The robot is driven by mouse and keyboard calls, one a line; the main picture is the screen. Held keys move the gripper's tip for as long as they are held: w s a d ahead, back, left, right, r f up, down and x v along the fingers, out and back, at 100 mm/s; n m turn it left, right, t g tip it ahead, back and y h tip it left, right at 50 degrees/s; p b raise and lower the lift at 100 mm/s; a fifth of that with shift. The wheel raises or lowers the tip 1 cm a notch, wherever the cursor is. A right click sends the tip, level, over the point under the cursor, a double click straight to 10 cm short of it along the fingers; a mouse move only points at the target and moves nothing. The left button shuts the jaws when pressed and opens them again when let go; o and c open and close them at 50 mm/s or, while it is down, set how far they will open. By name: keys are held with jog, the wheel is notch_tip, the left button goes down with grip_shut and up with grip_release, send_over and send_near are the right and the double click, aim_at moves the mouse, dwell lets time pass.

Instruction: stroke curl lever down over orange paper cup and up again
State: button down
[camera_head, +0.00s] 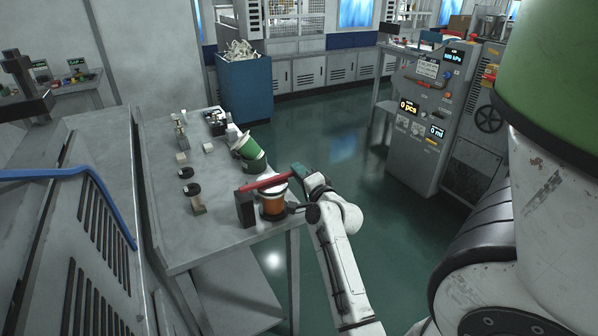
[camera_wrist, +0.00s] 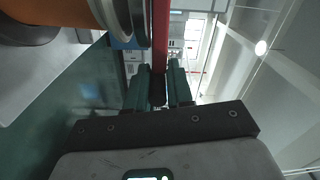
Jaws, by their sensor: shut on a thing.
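The red curl lever (camera_head: 263,183) runs from a dark post (camera_head: 246,210) at the table's front right, across the top of the orange paper cup (camera_head: 273,206). The cup stands upright, with a pale round head (camera_head: 274,189) just over or on its rim; I cannot tell if they touch. My gripper (camera_head: 298,172) is at the lever's free end, right of the cup. In the wrist view my gripper (camera_wrist: 159,88) is shut, its two green fingers on either side of the lever (camera_wrist: 160,35). The orange cup (camera_wrist: 55,12) and the silvery head (camera_wrist: 118,14) show at the upper left.
A tilted green cup (camera_head: 246,146) sits in a dark holder (camera_head: 257,162) behind the lever. Small black rings (camera_head: 192,189) and pale blocks lie on the grey table (camera_head: 217,240). A blue bin (camera_head: 244,90) stands behind. A control cabinet (camera_head: 430,122) stands right, across open floor.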

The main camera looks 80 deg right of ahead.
jog(key=shift+s+f, duration=0.1)
jog(key=shift+f, duration=0.1)
jog(key=c, duration=1.1)
grip_release()
jog(key=shift+r, duration=0.1)
jog(key=v, duration=1)
jog(key=shift+s+a+b, duration=0.25)
jog(key=shift+b, duration=0.1)
